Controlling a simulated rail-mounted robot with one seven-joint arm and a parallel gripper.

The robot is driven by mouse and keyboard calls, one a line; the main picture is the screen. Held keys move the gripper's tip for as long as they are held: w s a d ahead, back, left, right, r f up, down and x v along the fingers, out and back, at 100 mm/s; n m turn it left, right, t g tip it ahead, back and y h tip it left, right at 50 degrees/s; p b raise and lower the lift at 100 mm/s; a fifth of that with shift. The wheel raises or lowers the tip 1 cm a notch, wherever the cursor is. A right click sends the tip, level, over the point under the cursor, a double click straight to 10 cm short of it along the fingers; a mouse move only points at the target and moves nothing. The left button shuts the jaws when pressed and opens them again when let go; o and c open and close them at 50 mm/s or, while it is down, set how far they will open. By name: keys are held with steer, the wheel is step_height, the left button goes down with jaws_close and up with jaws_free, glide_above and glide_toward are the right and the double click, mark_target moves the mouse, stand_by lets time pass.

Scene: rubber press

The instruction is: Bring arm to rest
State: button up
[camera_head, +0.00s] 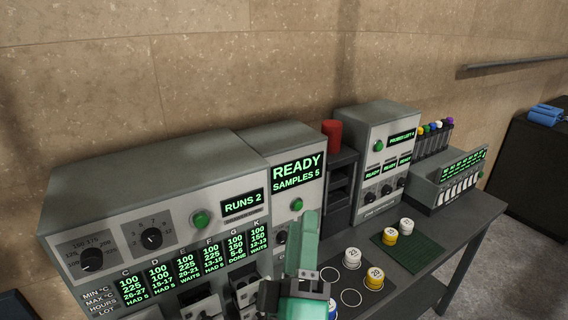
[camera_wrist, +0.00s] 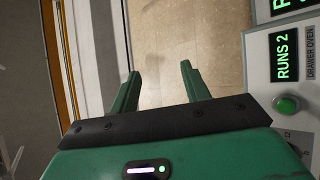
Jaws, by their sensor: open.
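My green gripper (camera_head: 304,218) is at the lower middle of the head view, in front of the panels and below the READY display, its finger pointing up. In the wrist view its two fingers (camera_wrist: 160,70) stand apart with nothing between them; only the tan wall and other background show there. The drawer oven (camera_wrist: 288,60) is at the right of the wrist view, with its RUNS 2 display and green button. Most of my arm is out of the head view.
The grey drawer oven (camera_head: 150,205) fills the left, with a READY SAMPLES 5 unit (camera_head: 290,150) beside it. Yellow and white containers (camera_head: 374,279) stand on the dark bench.

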steer(key=s+a+r+m+y+p, duration=0.1)
steer(key=s+r+m+y, duration=0.1)
steer(key=s+r+m, duration=0.55)
steer(key=s+a+r+m+y+p, duration=0.2)
steer(key=s+r+m, duration=0.3)
steer(key=r, duration=0.5)
step_height(320, 180, up, 23)
steer(key=p, duration=2.2)
steer(key=shift+d+t, duration=0.25)
steer(key=shift+t, duration=0.05)
